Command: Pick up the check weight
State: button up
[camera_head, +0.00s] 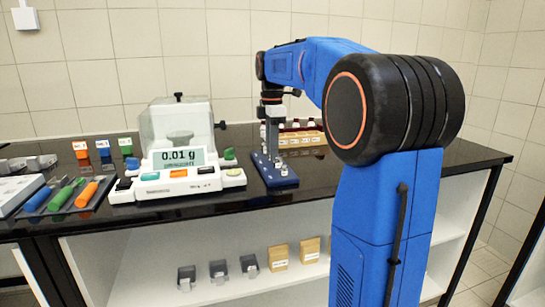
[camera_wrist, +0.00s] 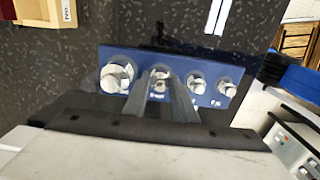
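The check weights are silvery knobbed pieces of different sizes in a row on a blue rack (camera_wrist: 205,68). In the head view the blue rack (camera_head: 281,184) stands on the black bench right of the balance. In the wrist view the largest weight (camera_wrist: 116,74) is at the left and two smaller ones are at the right. My gripper (camera_wrist: 160,80) is low over the rack, its fingers at either side of a weight (camera_wrist: 160,73), second from the left. Whether the fingers touch it is not clear. My gripper (camera_head: 272,150) points down in the head view.
The balance (camera_head: 180,160) reads 0.01 g, with a clear draft shield, left of the rack. A wooden box of small bottles (camera_head: 302,138) stands behind the rack. Coloured-handled tools (camera_head: 62,195) lie at the left. A shelf below holds several small boxes.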

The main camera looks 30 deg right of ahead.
grip_shut()
